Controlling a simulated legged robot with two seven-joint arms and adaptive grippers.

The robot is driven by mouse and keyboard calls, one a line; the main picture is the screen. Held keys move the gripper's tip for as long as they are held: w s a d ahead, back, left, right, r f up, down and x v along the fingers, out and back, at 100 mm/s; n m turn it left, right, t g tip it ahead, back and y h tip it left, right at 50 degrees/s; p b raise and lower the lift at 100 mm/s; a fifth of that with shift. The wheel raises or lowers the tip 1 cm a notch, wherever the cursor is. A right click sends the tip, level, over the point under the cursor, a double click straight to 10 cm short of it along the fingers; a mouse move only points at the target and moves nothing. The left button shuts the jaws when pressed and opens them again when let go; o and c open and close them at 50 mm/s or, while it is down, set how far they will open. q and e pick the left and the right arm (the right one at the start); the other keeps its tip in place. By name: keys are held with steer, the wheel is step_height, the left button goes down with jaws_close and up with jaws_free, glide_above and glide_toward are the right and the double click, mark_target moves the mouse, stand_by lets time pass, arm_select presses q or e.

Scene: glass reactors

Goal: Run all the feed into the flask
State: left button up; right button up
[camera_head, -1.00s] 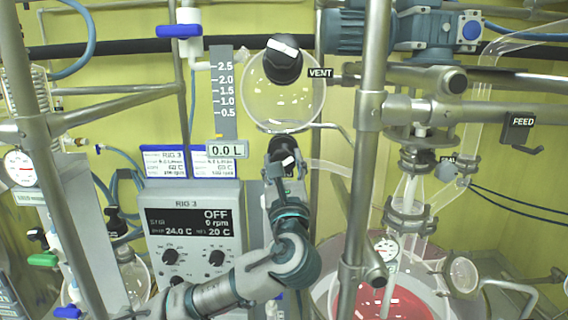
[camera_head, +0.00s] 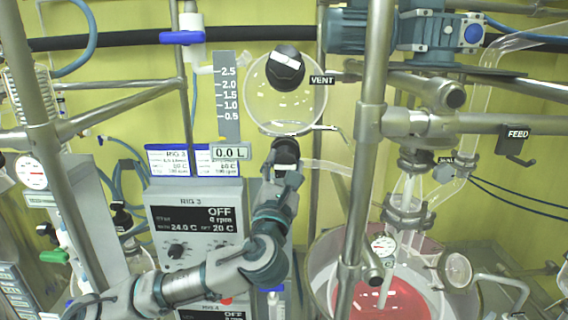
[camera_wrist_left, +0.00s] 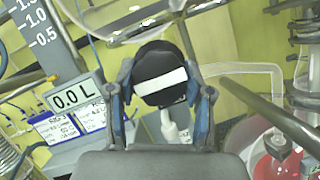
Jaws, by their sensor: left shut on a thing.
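The round glass feed vessel (camera_head: 286,92) hangs at upper middle and looks empty; its readout (camera_head: 230,152) says 0.0 L. A black knob with a white bar sits under it, between the fingers of my left gripper (camera_head: 286,165). In the left wrist view the knob (camera_wrist_left: 162,75) is gripped from both sides by the blue-grey fingers of my left gripper (camera_wrist_left: 165,92). The VENT knob (camera_head: 285,68) is on the vessel's top. The glass flask (camera_head: 325,255) at lower right holds red liquid (camera_head: 385,300). My right gripper is out of view.
A metal post (camera_head: 368,130) stands just right of my left gripper. The RIG 3 panel (camera_head: 197,235) reads OFF and 0 rpm, below left of the knob. A level scale (camera_head: 227,100) stands left of the vessel. A FEED tag (camera_head: 517,134) hangs at right.

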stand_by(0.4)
arm_select(q)
steer(key=o, duration=1.1)
steer(key=shift+c, duration=0.2)
steer(key=shift+o, duration=0.5)
steer(key=shift+w+d, duration=0.1)
steer(key=shift+w, duration=0.05)
steer(key=shift+s, duration=0.3)
steer(key=v, duration=1.1)
steer(key=shift+f, duration=0.25)
